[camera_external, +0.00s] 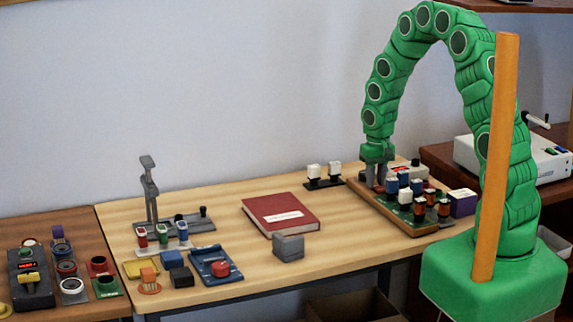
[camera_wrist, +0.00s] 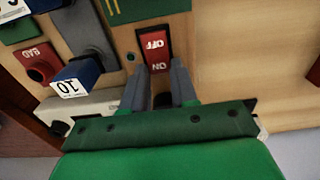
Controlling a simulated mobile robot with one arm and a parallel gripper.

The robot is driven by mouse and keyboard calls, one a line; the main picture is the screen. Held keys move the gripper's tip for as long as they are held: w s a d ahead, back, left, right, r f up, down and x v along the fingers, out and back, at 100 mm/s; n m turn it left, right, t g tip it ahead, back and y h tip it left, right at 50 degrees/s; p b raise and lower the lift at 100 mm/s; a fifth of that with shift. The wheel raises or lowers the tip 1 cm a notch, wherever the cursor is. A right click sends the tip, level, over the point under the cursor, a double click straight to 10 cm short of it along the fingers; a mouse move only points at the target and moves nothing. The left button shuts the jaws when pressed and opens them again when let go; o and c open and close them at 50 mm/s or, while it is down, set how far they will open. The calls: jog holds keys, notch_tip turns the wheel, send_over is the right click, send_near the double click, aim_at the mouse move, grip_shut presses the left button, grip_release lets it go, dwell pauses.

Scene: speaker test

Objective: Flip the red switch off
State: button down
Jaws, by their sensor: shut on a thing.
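The red switch (camera_wrist: 152,45) is a rocker in a dark frame on a wooden board, lettered OFF and ON; the lettering appears upside down in the wrist view. My gripper (camera_wrist: 158,70) has its two grey fingers on either side of the switch's ON end, shut on it. In the external view my gripper (camera_external: 375,180) reaches down at the back left of the wooden board (camera_external: 425,229). The switch cannot be made out there.

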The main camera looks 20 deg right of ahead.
aim_at(378, 187)
jog(key=shift+s+t, duration=0.2)
jog(key=shift+t, duration=0.1)
jog(key=shift+s+t, duration=0.1)
jog(key=shift+t, duration=0.3)
jog(key=c, duration=0.9)
grip_release()
jog(key=shift+r, duration=0.15)
jog(key=r, duration=0.5)
jog(key=s+r, duration=0.1)
jog(key=r, duration=0.1)
jog(key=shift+r, duration=0.25)
